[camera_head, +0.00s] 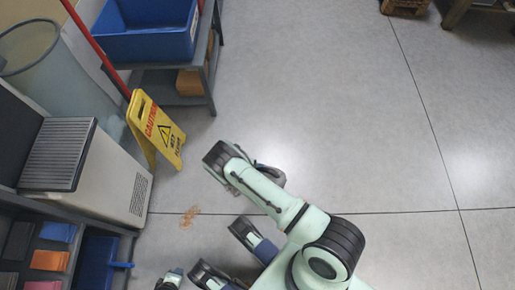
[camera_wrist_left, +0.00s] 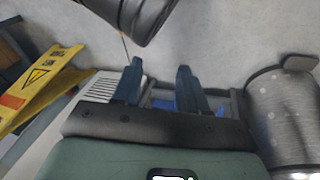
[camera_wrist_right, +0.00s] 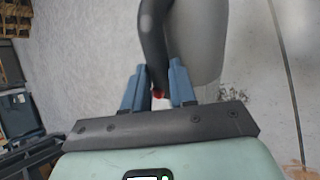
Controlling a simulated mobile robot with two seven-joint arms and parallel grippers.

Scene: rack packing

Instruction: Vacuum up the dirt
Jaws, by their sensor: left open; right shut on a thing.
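A small patch of brown dirt (camera_head: 189,216) lies on the grey floor, left of my right gripper (camera_head: 232,178) in the head view. A brownish mark, probably the same dirt (camera_wrist_right: 299,167), shows at the lower right of the right wrist view. My right gripper (camera_wrist_right: 157,76) is shut on the dark handle of a grey vacuum (camera_wrist_right: 197,42). In the head view the vacuum (camera_head: 270,174) is mostly hidden behind my right arm. My left gripper (camera_wrist_left: 160,84) is open, with nothing between its fingers, low in the head view.
A yellow caution sign (camera_head: 157,133) stands left of the dirt, beside a grey-white machine (camera_head: 110,180). A blue bin (camera_head: 147,35) sits on a rack at the top left. A shelf with coloured items (camera_head: 50,262) is at the lower left. The floor to the right is clear.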

